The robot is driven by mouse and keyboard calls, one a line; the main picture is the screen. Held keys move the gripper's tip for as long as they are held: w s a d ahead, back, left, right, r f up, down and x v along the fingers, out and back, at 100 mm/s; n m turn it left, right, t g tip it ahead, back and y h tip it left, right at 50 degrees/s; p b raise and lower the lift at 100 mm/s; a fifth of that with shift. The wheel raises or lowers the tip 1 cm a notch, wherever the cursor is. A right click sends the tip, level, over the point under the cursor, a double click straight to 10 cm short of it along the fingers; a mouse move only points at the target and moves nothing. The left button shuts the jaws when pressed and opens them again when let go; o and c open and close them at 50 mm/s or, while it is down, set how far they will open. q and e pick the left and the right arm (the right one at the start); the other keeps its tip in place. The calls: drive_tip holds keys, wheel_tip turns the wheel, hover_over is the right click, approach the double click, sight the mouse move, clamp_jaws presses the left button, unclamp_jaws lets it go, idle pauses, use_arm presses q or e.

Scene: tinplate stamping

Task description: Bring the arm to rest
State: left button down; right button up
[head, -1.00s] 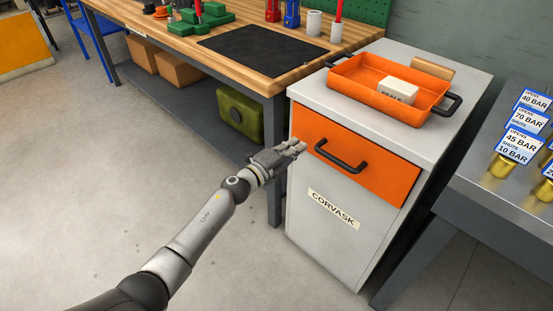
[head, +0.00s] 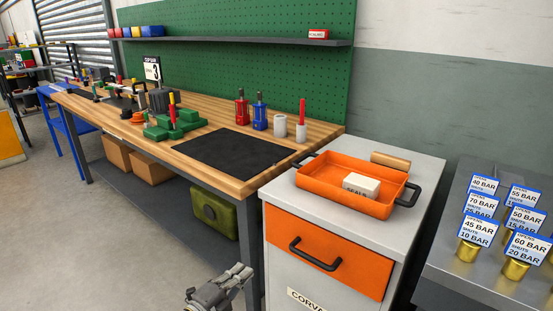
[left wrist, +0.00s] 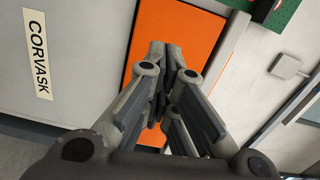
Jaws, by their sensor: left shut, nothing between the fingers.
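My left gripper (head: 236,278) is at the bottom of the head view, in front of the left front corner of the white cabinet. In the left wrist view the gripper (left wrist: 160,50) has its fingers together with nothing between them. The cabinet's orange drawer (head: 328,252) is behind it in that view and looks shut. The drawer has a black bar handle (head: 315,254), and my gripper is apart from that handle. My right gripper is in neither view.
An orange tray (head: 330,190) with a white labelled block (head: 361,186) stands on the cabinet. A wooden workbench (head: 262,180) with a dark mat (head: 235,155) is to its left. A metal table (head: 440,265) with brass pieces is at right.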

use_arm(q)
drive_tip(key=s+a+f+n+g+y, duration=0.2)
drive_tip(key=s+a+f+n+y, duration=0.25)
drive_tip(key=f, duration=0.55)
drive_tip(key=s+a+f+n+g+y, duration=0.25)
drive_tip(key=s+f+n, duration=0.35)
drive_tip(key=s+f, duration=0.3)
drive_tip(key=s+a+f+n+g+y, duration=0.25)
drive_tip(key=s+a+f+n, duration=0.2)
drive_tip(key=f, duration=0.55)
drive_tip(key=s+d+f+n+g, duration=0.1)
drive_tip(key=s+f+n+g, duration=0.35)
drive_tip(key=s, duration=0.85)
drive_tip(key=s+d+f+n+g, duration=0.1)
drive_tip(key=s+f+n+g, duration=0.1)
drive_tip(key=s+f, duration=0.75)
drive_tip(key=s+a+r+p, duration=0.2)
drive_tip(key=s+r+p, duration=0.5)
drive_tip(key=s+p, duration=0.7)
drive_tip(key=shift+a+r, duration=0.2)
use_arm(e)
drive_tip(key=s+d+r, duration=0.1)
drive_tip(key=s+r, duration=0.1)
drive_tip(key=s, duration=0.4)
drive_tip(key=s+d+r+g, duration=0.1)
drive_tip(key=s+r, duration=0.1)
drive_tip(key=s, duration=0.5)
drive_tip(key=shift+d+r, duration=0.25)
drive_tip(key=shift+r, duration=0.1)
